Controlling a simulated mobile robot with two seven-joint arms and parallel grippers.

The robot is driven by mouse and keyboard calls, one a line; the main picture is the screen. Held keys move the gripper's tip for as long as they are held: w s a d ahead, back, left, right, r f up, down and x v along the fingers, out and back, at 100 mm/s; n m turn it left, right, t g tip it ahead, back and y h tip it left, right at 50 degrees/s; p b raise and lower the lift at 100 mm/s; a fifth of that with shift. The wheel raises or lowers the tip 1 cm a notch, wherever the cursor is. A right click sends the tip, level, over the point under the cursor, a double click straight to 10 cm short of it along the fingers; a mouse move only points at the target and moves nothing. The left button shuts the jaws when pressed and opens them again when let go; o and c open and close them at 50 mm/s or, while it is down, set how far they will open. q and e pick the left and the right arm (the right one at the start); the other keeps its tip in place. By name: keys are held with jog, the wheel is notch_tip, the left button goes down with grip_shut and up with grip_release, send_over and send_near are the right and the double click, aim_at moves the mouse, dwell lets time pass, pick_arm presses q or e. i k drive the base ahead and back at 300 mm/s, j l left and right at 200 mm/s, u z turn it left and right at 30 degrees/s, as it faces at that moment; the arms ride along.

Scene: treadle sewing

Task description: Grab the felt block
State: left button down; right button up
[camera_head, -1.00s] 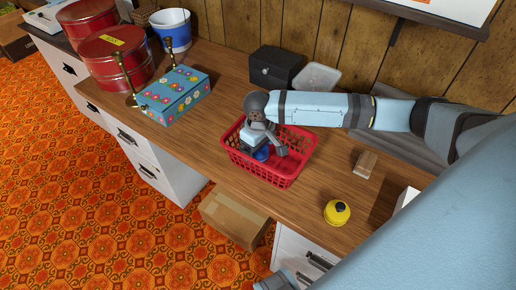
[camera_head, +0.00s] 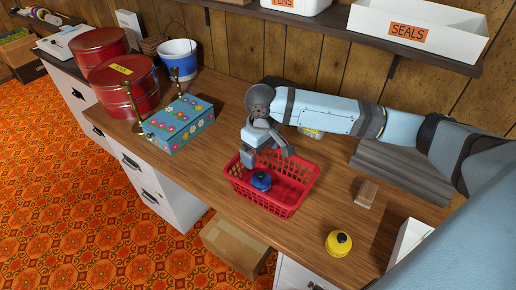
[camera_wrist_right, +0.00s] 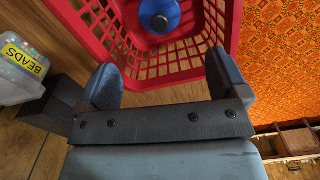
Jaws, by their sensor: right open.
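A small tan-brown block (camera_head: 367,194), which looks like the felt block, lies on the wooden table right of the red basket (camera_head: 288,209). My right gripper (camera_head: 266,158) is open and empty above the basket's back left part, well left of the block. A blue round-bodied thing with a dark top (camera_head: 261,181) sits in the basket below it. In the right wrist view, the open fingers (camera_wrist_right: 165,82) show beside the basket rim with nothing between them; the block is not seen there. My left gripper is not in view.
A yellow round thing (camera_head: 339,243) stands in front of the block. A white box (camera_head: 410,238) is at the right. A flowered blue box (camera_head: 180,124) and red tins (camera_head: 124,86) stand left. A BEADS container (camera_wrist_right: 18,70) shows in the wrist view. Table between basket and block is clear.

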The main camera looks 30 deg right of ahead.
aim_at(366, 197)
jog(key=k+j, duration=0.75)
jog(key=k, duration=0.1)
